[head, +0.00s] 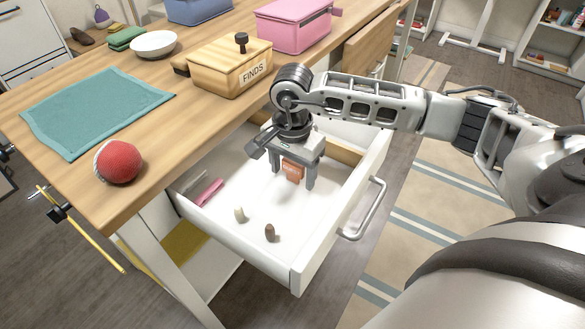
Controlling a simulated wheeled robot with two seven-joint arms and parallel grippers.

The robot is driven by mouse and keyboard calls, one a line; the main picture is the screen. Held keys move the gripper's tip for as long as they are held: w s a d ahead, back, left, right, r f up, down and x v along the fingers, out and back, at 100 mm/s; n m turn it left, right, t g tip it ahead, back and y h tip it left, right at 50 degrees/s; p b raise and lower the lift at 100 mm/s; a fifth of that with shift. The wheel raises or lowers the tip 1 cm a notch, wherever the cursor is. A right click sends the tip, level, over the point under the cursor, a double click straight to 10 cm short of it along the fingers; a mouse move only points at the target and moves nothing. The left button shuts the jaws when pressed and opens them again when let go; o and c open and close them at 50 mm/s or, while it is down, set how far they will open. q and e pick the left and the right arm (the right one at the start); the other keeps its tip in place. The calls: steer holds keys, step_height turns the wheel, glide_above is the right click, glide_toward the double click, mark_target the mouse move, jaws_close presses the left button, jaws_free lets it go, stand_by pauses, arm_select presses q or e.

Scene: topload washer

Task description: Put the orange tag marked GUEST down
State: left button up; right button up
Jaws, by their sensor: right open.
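An orange tag (292,171) is at the open white drawer (257,187), between or just behind the fingers of my right gripper (293,180). Its marking is too small to read. My right gripper points down inside the drawer with its fingers apart, one on each side of the tag. I cannot tell whether the tag touches the drawer floor or a finger. The gripper body hides part of the drawer's back. My left gripper is not in view.
The drawer also holds a pink item (207,192), a pale small piece (239,214) and a brown one (270,232). A wooden box marked FINDS (222,68), a red ball (120,161) and a teal cloth (95,108) are on the tabletop. The drawer handle (368,213) sticks out.

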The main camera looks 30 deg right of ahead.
mark_target(292, 163)
step_height(292, 163, up, 12)
steer(key=shift+r, duration=0.15)
stand_by(0.7)
